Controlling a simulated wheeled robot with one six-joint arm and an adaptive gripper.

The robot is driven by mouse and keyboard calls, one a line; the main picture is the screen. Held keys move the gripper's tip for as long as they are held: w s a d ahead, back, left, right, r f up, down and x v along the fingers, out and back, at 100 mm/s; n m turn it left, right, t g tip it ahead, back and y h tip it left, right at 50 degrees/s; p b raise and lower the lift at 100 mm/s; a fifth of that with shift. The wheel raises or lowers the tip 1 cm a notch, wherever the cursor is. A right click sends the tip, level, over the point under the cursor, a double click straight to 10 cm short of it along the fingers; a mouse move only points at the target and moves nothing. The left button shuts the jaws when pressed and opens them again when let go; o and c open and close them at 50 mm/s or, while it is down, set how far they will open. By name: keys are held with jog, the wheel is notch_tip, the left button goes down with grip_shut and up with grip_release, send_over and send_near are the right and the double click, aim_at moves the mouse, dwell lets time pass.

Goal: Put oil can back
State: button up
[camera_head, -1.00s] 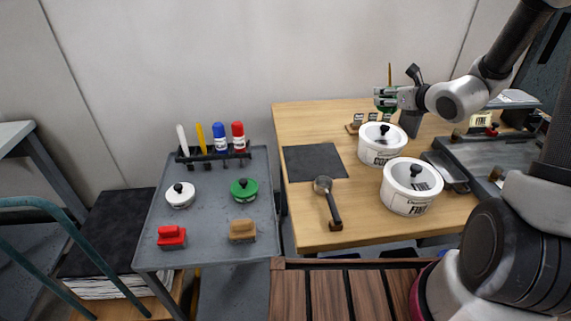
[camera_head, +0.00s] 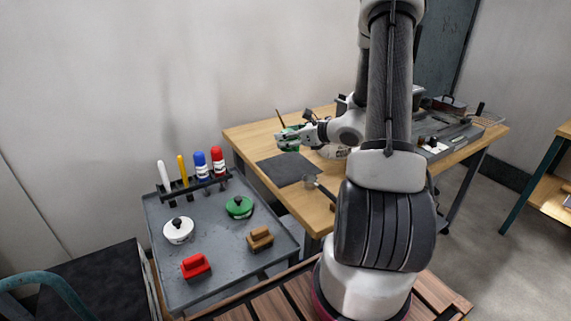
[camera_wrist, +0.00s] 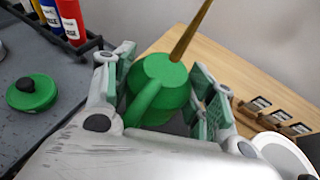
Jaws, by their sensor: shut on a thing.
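The oil can (camera_wrist: 165,75) is green with a thin brass spout, and in the wrist view it stands between my fingers. My gripper (camera_wrist: 165,100) is shut on its body, with a green-padded finger on each side. In the head view my gripper (camera_head: 290,137) and the oil can's green body (camera_head: 291,146) are above the wooden table, near the dark square mat (camera_head: 287,169). The can's underside is hidden in the wrist view.
A grey cart (camera_head: 215,260) stands left of the table. It carries a rack (camera_head: 195,187) of markers, a white lid (camera_head: 178,230), a green lid (camera_head: 239,207), a red block (camera_head: 195,267) and a brown block (camera_head: 260,239). A ladle (camera_head: 323,188) lies on the table.

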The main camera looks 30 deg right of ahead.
notch_tip(320, 180, down, 8)
jog(key=shift+r, duration=0.1)
dwell(0.4)
jog(key=o, duration=1)
jog(key=shift+d, duration=0.1)
jog(key=shift+c, duration=0.2)
